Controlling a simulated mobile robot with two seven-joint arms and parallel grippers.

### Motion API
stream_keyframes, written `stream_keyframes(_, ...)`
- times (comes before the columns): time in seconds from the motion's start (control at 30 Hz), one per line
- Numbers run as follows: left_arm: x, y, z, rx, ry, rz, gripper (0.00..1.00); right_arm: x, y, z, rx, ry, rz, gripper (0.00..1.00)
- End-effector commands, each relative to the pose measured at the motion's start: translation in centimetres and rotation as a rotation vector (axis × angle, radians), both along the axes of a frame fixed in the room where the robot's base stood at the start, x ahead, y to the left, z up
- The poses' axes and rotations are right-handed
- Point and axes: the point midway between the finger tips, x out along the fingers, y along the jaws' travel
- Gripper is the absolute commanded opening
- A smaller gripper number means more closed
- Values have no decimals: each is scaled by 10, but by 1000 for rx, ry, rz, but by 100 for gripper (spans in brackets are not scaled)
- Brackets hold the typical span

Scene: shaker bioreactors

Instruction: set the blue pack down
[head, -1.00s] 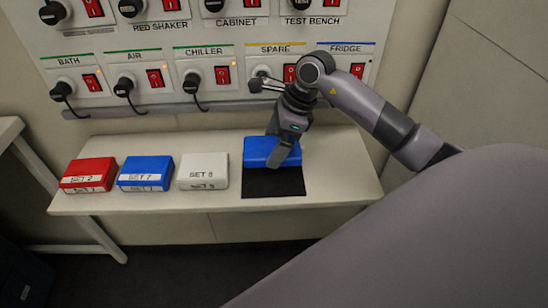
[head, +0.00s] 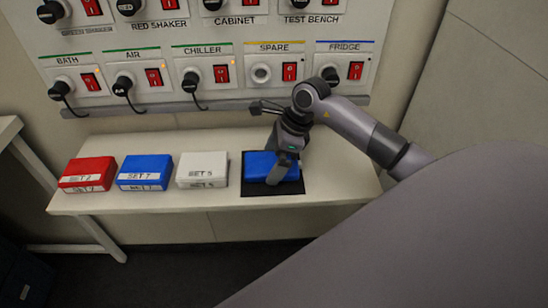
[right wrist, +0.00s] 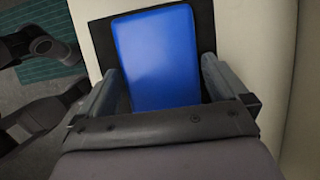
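The blue pack (head: 262,165) lies flat on the black mat (head: 290,188) at the right part of the bench. In the right wrist view the blue pack (right wrist: 158,60) lies between my fingers, with dark mat around it. My right gripper (head: 283,172) points down over the pack, one finger in front of its near side. In the right wrist view the fingers of my right gripper (right wrist: 165,85) stand on either side of the pack with thin gaps, so it looks open. The pack's underside is hidden. My left gripper is not in view.
A red pack (head: 88,172), another blue pack (head: 146,170) and a white pack (head: 202,168) stand in a row left of the mat on the white bench (head: 225,200). A panel (head: 225,50) with knobs and red switches rises behind. The bench's right end is clear.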

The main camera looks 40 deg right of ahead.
Motion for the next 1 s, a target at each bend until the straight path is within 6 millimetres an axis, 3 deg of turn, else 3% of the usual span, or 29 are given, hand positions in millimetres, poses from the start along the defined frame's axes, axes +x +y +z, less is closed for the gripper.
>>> stream_keyframes(0.27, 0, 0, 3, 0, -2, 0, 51, -1, -3, 9, -2, -3, 0, 100)
stream_keyframes(0.5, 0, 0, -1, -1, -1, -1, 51, -9, -17, 48, -3, -5, 0, 100)
stream_keyframes(0.7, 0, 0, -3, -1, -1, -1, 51, -14, -23, 69, 0, -2, 0, 100)
stream_keyframes(1.0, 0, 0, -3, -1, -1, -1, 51, -15, -24, 73, 0, 0, 0, 100)
